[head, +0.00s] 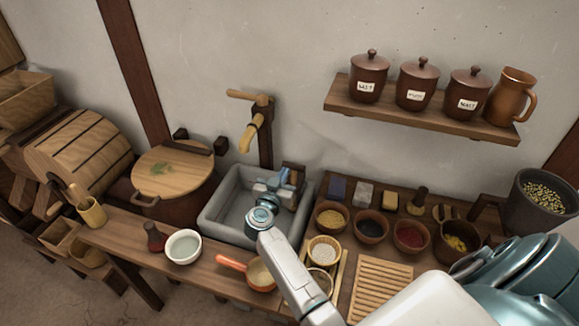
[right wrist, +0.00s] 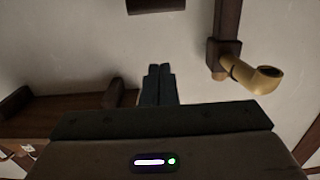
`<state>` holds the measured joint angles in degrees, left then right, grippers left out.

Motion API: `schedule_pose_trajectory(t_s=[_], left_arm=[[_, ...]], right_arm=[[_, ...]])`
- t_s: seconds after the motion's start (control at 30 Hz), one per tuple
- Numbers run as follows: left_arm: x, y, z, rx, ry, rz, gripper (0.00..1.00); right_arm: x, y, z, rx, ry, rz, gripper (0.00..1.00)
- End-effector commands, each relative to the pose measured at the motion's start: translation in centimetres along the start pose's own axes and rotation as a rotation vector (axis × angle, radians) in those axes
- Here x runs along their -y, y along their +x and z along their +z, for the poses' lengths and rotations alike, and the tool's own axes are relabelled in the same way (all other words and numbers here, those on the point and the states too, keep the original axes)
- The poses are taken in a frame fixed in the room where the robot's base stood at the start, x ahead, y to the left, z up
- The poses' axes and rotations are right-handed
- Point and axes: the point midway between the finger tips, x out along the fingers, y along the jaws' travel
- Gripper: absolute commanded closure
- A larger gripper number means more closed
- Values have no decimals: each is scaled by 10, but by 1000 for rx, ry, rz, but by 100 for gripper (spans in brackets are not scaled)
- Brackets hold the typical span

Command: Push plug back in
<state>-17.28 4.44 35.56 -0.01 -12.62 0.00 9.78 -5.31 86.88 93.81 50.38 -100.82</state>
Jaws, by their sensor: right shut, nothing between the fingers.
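A wooden tap (head: 251,132) with a pale, bent spout is fixed to a dark upright post (head: 265,145) above the grey sink (head: 213,221). A pale wooden peg (head: 242,95) sticks out leftward at the top of the post. I cannot tell whether this peg is the plug; no other plug shows clearly. My right gripper (head: 284,177) is over the sink, below and to the right of the spout, shut and empty. In the right wrist view its closed fingers (right wrist: 158,84) are left of the spout (right wrist: 255,76) and apart from it. My left gripper is not in view.
Left of the sink stands a lidded tub (head: 180,170). A pale bowl (head: 184,247) and an orange-handled pan (head: 260,275) are on the front bench. Small bowls (head: 371,227) crowd the counter to the right. A shelf (head: 420,119) holds several jars. The wall behind the tap is bare.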

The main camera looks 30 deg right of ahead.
Motion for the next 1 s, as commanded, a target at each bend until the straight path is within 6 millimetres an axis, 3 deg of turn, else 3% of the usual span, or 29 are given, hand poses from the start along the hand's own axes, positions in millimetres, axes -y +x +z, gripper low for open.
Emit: schedule_pose_trajectory(t_s=[0.1,0.3,1.0], left_arm=[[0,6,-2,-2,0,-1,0],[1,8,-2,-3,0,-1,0],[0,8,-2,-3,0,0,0]], right_arm=[[0,-19,2,2,2,0,100],[0,-32,0,-1,-1,1,100],[0,-32,0,0,-1,1,100]])
